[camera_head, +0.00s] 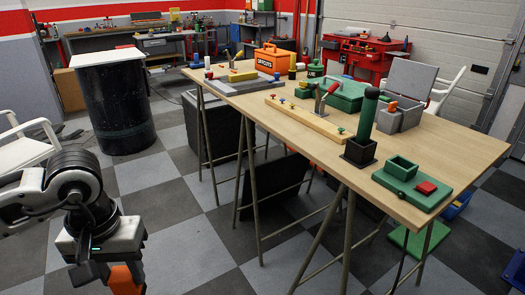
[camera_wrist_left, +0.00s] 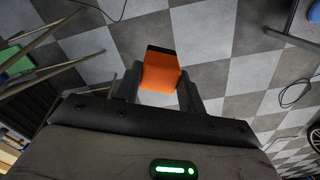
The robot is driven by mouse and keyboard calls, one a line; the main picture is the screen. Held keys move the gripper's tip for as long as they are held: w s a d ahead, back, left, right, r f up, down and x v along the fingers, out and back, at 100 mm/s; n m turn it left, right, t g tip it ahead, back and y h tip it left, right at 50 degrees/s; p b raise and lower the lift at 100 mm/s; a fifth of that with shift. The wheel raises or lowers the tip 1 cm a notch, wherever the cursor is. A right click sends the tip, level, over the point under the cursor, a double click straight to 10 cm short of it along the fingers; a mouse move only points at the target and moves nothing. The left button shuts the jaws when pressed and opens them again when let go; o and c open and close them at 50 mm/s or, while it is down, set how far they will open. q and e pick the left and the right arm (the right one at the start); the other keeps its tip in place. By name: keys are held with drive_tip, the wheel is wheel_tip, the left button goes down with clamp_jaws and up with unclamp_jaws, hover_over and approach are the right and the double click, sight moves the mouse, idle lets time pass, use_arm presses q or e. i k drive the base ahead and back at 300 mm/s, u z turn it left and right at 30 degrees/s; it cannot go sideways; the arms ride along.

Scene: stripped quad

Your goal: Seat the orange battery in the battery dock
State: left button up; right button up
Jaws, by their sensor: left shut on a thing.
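The orange battery (camera_wrist_left: 160,75), with a black end, is between the two dark fingers of my left gripper (camera_wrist_left: 158,92), which is shut on it. In the head view the battery (camera_head: 122,281) shows low at the left, partly cut off by the bottom edge, below my left gripper (camera_head: 110,273). It hangs over the checkered floor, well apart from the table. A green base (camera_head: 409,196) with an open-topped green socket and a red block, which looks like the battery dock, sits at the table's near right end. My right gripper is not in view.
The wooden table (camera_head: 325,145) carries a black cup with a green-handled tool (camera_head: 360,146), a yellow peg board (camera_head: 310,119), a grey box (camera_head: 400,110) and an orange box (camera_head: 275,60). A dark bin (camera_head: 118,105) stands at left. White chairs stand at both sides.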

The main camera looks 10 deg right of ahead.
sight(399, 173)
drive_tip(key=z, duration=1.55)
drive_tip(key=i, duration=0.15)
drive_tip(key=u, duration=0.05)
